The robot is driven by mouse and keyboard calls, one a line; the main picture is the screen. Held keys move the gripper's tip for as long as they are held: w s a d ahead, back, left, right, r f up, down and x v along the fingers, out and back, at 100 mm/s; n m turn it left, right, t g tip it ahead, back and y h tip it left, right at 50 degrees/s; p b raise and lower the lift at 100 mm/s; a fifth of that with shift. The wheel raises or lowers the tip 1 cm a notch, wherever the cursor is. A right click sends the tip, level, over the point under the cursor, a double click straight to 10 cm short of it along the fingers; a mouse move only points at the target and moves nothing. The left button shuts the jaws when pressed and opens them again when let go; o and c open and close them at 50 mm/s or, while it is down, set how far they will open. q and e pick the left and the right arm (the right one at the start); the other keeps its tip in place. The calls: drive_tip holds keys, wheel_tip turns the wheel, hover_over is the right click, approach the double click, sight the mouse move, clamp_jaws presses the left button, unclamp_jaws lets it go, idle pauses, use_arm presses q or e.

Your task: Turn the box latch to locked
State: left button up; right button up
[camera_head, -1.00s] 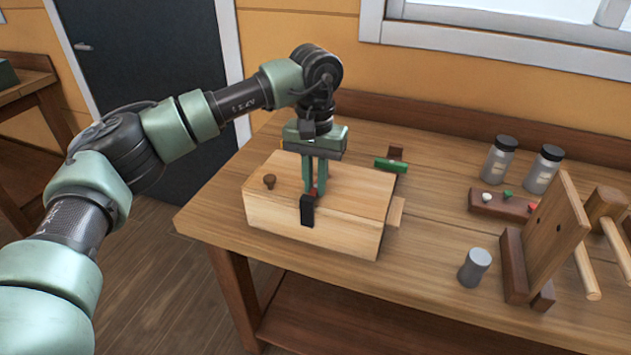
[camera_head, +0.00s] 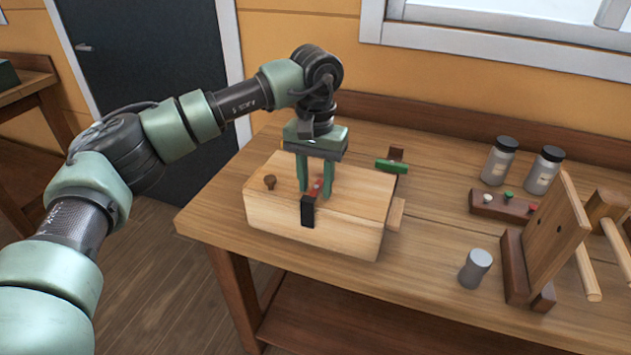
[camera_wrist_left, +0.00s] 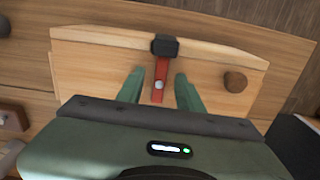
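The light wooden box (camera_head: 350,215) stands on the workbench. Its red latch (camera_head: 316,188) lies on the lid and points toward the black catch (camera_head: 308,211) at the box's front edge. In the left wrist view the red latch (camera_wrist_left: 160,86) runs straight into the black catch (camera_wrist_left: 165,45), with a pale pivot on it. My left gripper (camera_head: 316,192) points down over the lid. Its fingers (camera_wrist_left: 156,90) are spread, one on each side of the latch, with a gap to it on both sides. My right gripper is in neither view.
A brown knob (camera_head: 269,181) stands on the lid left of the latch. A green-handled part (camera_head: 391,166) lies behind the box.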

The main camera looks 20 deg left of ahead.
sight(315, 189)
use_arm(q)
wheel_tip(315, 189, up, 8)
drive_tip(key=shift+f+b, duration=0.1)
drive_tip(key=shift+b, duration=0.3)
idle(0.4)
